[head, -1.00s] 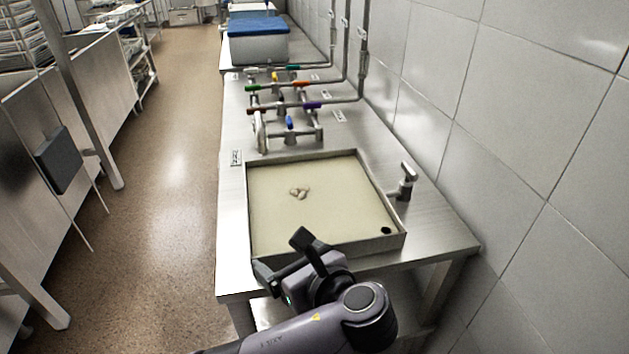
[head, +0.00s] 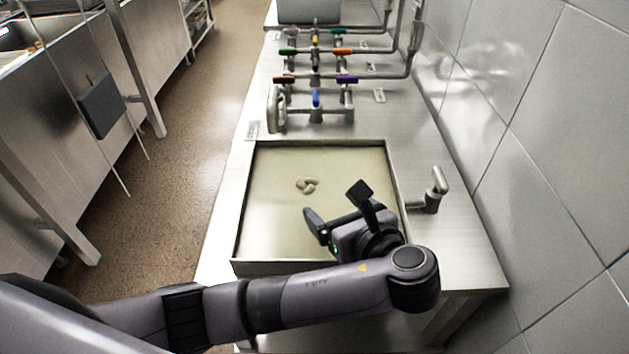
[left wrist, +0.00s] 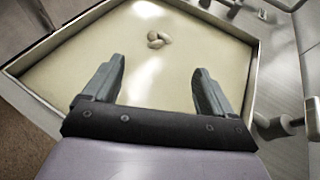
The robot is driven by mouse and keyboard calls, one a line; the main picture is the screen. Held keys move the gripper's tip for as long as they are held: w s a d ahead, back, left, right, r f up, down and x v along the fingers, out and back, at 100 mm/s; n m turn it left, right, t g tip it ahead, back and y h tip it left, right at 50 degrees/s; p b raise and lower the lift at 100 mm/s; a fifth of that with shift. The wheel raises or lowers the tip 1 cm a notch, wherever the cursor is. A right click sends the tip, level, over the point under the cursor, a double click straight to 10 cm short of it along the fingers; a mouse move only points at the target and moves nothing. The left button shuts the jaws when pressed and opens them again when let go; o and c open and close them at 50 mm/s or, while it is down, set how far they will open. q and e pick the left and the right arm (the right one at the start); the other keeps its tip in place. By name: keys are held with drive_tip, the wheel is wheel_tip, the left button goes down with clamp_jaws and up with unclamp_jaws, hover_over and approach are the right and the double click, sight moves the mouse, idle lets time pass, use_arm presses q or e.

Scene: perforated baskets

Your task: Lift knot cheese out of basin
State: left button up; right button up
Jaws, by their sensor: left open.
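The knot cheese (head: 307,186), a small pale knotted lump, lies on the floor of the shallow square basin (head: 247,205), left of its middle in the head view. In the left wrist view the knot cheese (left wrist: 158,39) shows beyond and between the fingertips, apart from them. My left gripper (head: 338,207) is open and empty above the near right part of the basin. Its two fingers also show spread in the left wrist view (left wrist: 158,82). My right gripper is in neither view.
A metal tap (head: 432,193) stands at the basin's right side. Pipes with coloured valve handles (head: 316,98) stand on the counter behind the basin. A tiled wall (head: 560,160) bounds the right. The basin floor around the cheese is clear.

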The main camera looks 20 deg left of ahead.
sight(311, 189)
use_arm(q)
drive_tip(key=x, duration=0.6)
drive_tip(key=shift+a+f, duration=0.1)
drive_tip(key=shift+a, duration=0.1)
drive_tip(key=shift+x, duration=2.7)
drive_tip(key=shift+s+f, duration=0.1)
drive_tip(key=shift+f, duration=0.05)
drive_tip(key=c, duration=1.2)
